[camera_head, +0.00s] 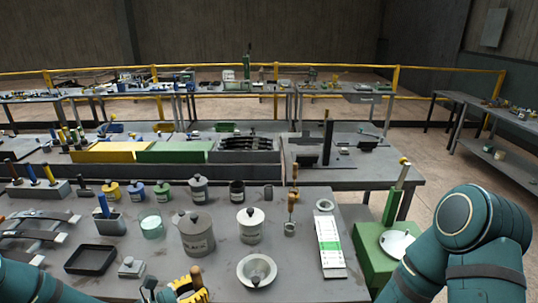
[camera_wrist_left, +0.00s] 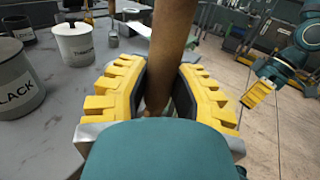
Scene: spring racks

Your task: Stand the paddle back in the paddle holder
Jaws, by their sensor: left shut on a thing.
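My left gripper (camera_head: 190,288) is at the bottom edge of the head view, its yellow fingers shut on a brown wooden handle. This handle, which I take to be the paddle's (camera_wrist_left: 174,40), rises between the fingers (camera_wrist_left: 158,95) in the left wrist view. Its top also shows in the head view (camera_head: 196,272); its lower end is hidden. A small grey cup (camera_head: 290,229) with a wooden-handled tool upright in it stands right of the middle of the table; I cannot tell whether it is the paddle holder. My right gripper (camera_wrist_left: 258,94) shows small in the left wrist view.
Bare tabletop (camera_head: 320,288) shows at front right.

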